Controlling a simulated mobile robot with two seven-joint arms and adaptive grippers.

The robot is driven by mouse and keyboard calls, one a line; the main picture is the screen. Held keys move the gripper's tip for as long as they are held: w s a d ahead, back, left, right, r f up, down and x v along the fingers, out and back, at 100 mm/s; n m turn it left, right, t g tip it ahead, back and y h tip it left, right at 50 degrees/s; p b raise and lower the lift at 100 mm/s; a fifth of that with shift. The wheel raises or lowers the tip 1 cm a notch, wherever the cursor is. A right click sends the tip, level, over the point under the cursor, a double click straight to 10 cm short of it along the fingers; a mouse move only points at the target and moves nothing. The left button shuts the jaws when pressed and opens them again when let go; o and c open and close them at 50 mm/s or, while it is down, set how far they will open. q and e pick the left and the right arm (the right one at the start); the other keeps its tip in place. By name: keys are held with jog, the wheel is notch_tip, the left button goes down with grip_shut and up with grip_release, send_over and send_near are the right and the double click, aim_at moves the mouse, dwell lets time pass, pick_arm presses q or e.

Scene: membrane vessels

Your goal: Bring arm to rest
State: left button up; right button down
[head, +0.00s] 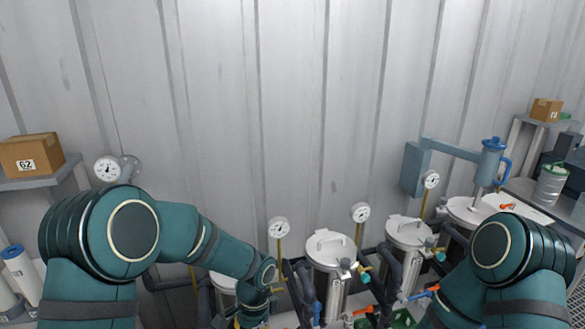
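My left arm (210,240) reaches in from the left, and its wrist (256,305) hangs at the bottom edge in front of the leftmost metal vessel (222,283). The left gripper's fingers do not show; they are below the frame. My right arm (505,255) is bent at the lower right, its elbow in front of the right-hand vessels. Its lower part leaves the frame at the bottom, so the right gripper does not show. A lidded steel vessel (331,250) and another (409,233) stand between the arms.
Gauges (278,228) on yellow stems and dark pipes surround the vessels. A blue pitcher-shaped housing (492,162) stands out from the wall on an arm. A cardboard box (32,155) sits on the left shelf (40,182); a smaller box (545,110) sits at right. Corrugated wall is behind.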

pick_arm(q)
jog(key=s+f+n+t+h+b, duration=0.3)
jog(key=s+f+n, duration=0.9)
jog(key=f, duration=0.5)
jog(key=shift+s+a+f+t+h+b, duration=0.3)
jog(key=shift+s+t+h+b, duration=0.1)
jog(key=shift+h+b, duration=0.45)
